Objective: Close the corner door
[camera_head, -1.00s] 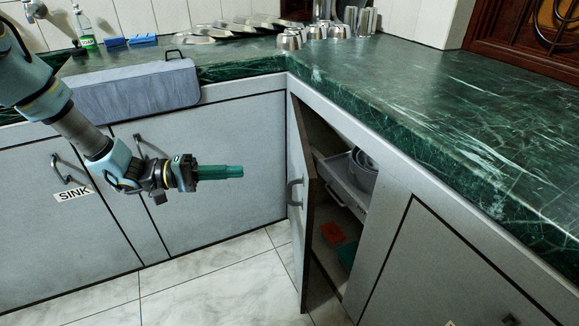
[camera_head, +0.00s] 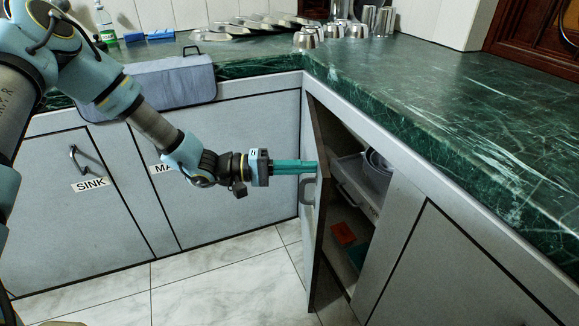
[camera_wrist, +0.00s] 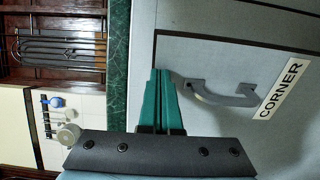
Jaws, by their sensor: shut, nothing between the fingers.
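The corner door (camera_head: 322,215) is a grey cabinet door standing ajar below the counter's inner corner, with the shelf space behind it showing. Its outer face (camera_wrist: 230,60), grey handle (camera_wrist: 222,95) and white "CORNER" label (camera_wrist: 281,91) show in the wrist view, which is turned sideways. My gripper (camera_head: 316,167) is shut and empty, its green fingers together. The fingertips are at the door's outer face just above the handle (camera_head: 308,190). I cannot tell whether they touch it. In the wrist view my gripper (camera_wrist: 160,75) points at the door beside the handle.
Inside the cabinet are a grey drawer (camera_head: 350,180) and an orange item (camera_head: 343,234). The green marble counter (camera_head: 450,110) overhangs above. The sink door (camera_head: 80,200) and its neighbour are shut on the left. The tiled floor (camera_head: 225,275) is clear.

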